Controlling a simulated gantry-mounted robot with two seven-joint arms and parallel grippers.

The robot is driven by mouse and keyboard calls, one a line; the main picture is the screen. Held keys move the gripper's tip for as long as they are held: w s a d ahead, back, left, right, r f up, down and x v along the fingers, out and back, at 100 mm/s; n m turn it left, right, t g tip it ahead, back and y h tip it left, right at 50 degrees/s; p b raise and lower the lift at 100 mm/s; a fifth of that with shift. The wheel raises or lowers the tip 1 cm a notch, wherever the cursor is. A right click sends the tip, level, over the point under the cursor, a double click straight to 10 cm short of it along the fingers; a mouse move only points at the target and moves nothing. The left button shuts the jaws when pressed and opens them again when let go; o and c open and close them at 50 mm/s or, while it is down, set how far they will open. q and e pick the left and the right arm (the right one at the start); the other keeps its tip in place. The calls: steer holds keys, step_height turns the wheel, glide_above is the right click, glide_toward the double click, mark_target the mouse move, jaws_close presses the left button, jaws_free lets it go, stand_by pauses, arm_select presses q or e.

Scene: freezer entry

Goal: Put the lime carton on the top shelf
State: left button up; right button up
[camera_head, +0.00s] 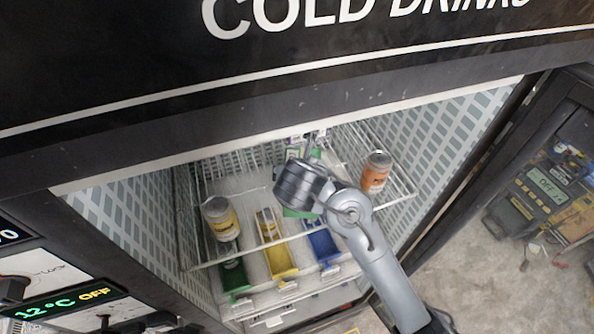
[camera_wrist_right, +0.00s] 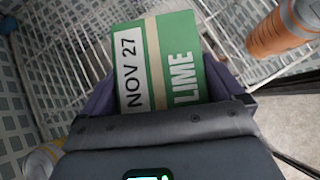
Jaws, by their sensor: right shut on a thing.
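The lime carton (camera_wrist_right: 158,65) is green and white with "LIME" and "NOV 27" on it. It fills the middle of the right wrist view, between the dark fingers of my right gripper (camera_wrist_right: 165,100), which is shut on it. In the head view my right gripper (camera_head: 306,160) is inside the open freezer, over the wire top shelf (camera_head: 240,190). I cannot tell whether the carton touches the shelf. My left gripper is not in view.
An orange can (camera_head: 376,171) stands on the right of the top shelf and a yellow-labelled can (camera_head: 221,219) at its front left. Green (camera_head: 233,277), yellow (camera_head: 280,260) and blue (camera_head: 323,246) bins are below. The black header (camera_head: 300,90) overhangs the opening.

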steer(key=shift+w, duration=0.15)
step_height(320, 180, down, 3)
steer(key=shift+d+r, duration=0.1)
steer(key=shift+r, duration=0.1)
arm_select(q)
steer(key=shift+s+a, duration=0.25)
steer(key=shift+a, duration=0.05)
arm_select(e)
steer(key=shift+f, duration=0.4)
steer(key=shift+f, duration=0.1)
steer(key=o, duration=1.2)
steer(key=shift+f, duration=0.1)
steer(key=shift+s+r, duration=0.2)
steer(key=shift+r, duration=0.05)
arm_select(q)
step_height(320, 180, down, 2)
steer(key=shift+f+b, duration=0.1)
steer(key=shift+b, duration=0.9)
arm_select(e)
steer(key=v, duration=1.1)
steer(key=shift+s+r, duration=0.2)
steer(key=shift+r, duration=0.05)
